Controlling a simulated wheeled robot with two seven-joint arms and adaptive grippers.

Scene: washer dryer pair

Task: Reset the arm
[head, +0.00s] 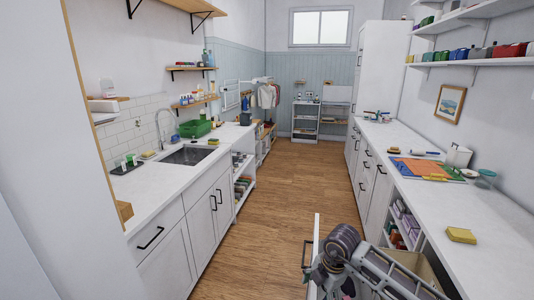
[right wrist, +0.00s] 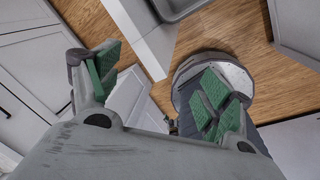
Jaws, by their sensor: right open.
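My right arm, grey with dark joints, comes in at the bottom right of the head view. Its elbow-like dark joint is beside the right-hand counter, and its gripper cannot be made out clearly there. In the right wrist view my right gripper (right wrist: 160,90) is open, with its two green-padded fingers spread wide and nothing between them. My left arm and gripper do not show in either view.
A white panel with a black handle (head: 306,252) stands out from the right cabinets beside my arm. A sink counter (head: 150,188) lines the left. The wooden floor (head: 290,180) between is clear.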

